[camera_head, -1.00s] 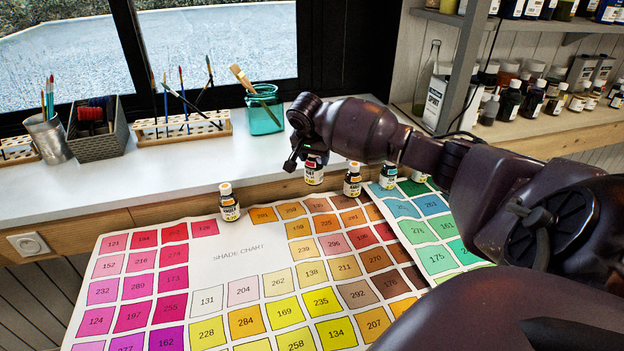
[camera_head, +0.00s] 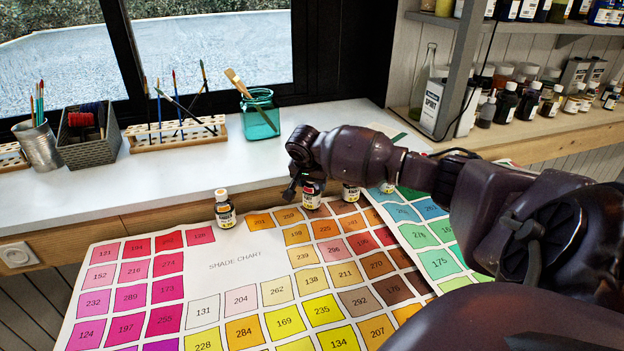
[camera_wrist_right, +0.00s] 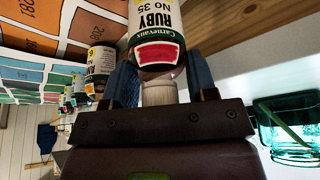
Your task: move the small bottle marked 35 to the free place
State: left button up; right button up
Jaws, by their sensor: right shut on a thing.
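The small bottle marked 35 (camera_head: 312,196), labelled RUBY with a red patch, is in my right gripper (camera_head: 303,188). The right wrist view shows the bottle (camera_wrist_right: 157,38) large, its white cap between the two blue fingers (camera_wrist_right: 160,84). In the head view it hangs upright over the top row of orange swatches on the shade chart (camera_head: 232,280); I cannot tell whether it touches the paper. A small bottle (camera_head: 225,210) stands alone to its left at the chart's top edge. Another (camera_head: 350,193) stands just right of it, partly behind my arm. My left gripper is not in view.
A green-blue chart (camera_head: 440,262) lies to the right with another bottle (camera_head: 387,188) partly hidden. Behind are the white sill (camera_head: 180,180), a teal jar (camera_head: 260,116), a brush rack (camera_head: 178,135) and a dark basket (camera_head: 88,140). The chart's top edge between the lone bottle and mine is clear.

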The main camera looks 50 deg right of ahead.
jog(key=shift+f, duration=0.15)
jog(key=o, duration=0.7)
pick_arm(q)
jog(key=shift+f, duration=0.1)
pick_arm(e)
jog(key=p+v, duration=0.2)
jog(key=v, duration=0.4)
jog(key=shift+w+d, duration=0.15)
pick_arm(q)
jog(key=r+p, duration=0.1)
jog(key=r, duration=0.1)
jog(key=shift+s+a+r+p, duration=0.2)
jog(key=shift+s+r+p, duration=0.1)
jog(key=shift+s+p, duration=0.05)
pick_arm(e)
jog(key=v, duration=0.6)
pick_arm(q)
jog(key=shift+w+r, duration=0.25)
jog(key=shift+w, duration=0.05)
